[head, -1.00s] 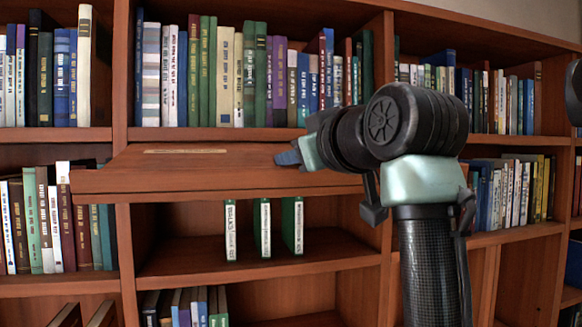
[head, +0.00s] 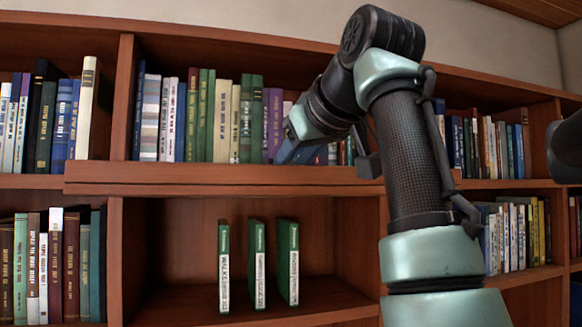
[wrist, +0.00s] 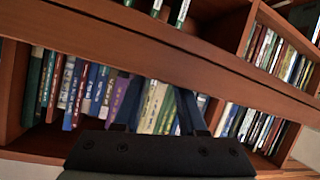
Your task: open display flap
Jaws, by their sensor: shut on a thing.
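The display flap (head: 200,180) is a long reddish-brown wooden panel, raised and seen nearly edge-on above an open compartment. It crosses the wrist view as a slanted band (wrist: 110,50). Three green books (head: 257,265) stand inside the compartment below it. My gripper (head: 282,158) comes down from the upper right to the flap's front edge, right of its middle. Its dark palm and fingers (wrist: 163,95) show in the wrist view, with the tips at the flap's edge. The gripper is shut on the flap. The exact contact is partly hidden.
A row of books (head: 205,115) stands on the shelf behind and above the flap. More books fill the bays on the left (head: 50,265) and right (head: 515,235). Upright wooden dividers (head: 122,95) separate the bays. The compartment's front below the flap is clear.

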